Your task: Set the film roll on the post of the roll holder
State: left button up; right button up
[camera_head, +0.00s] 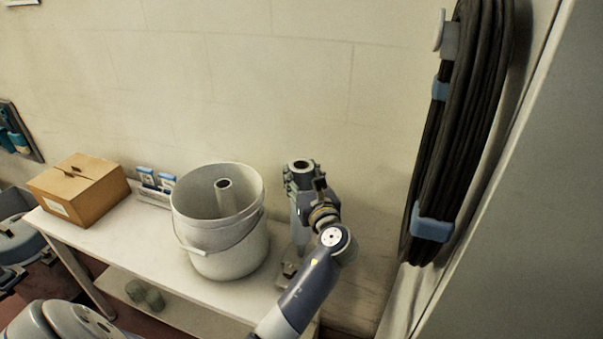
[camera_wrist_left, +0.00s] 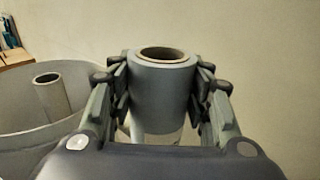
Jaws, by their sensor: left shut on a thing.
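The film roll (camera_wrist_left: 162,100) is a grey cylinder with a brown-rimmed hollow core. It stands upright between the two fingers of my left gripper (camera_wrist_left: 160,92), which is shut on it. In the head view my left gripper (camera_head: 303,178) is over the right end of the table, with the roll's open top (camera_head: 300,164) showing. Below the roll is a pale upright shape (camera_head: 299,232) with a small base (camera_head: 288,269), which seems to be the roll holder. My arm partly hides it. I cannot tell whether the roll is around the post. My right gripper is not in view.
A large pale bucket (camera_head: 230,247) with an upright grey tube (camera_head: 226,197) inside stands close to the left of my gripper. A cardboard box (camera_head: 82,187) and small blue-and-white packs (camera_head: 156,180) are farther left on the table (camera_head: 128,237). Black hoses (camera_head: 462,130) hang on the right.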

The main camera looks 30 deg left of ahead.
pick_arm(q)
notch_tip(320, 180, down, 6)
jog(key=b, duration=0.3)
jog(key=shift+f, duration=0.15)
dwell(0.7)
jog(key=shift+f+b, duration=0.5)
jog(key=shift+f, duration=0.1)
dwell(1.2)
jog(key=o, duration=1.3)
jog(key=shift+c, duration=0.2)
jog(key=shift+f, duration=0.15)
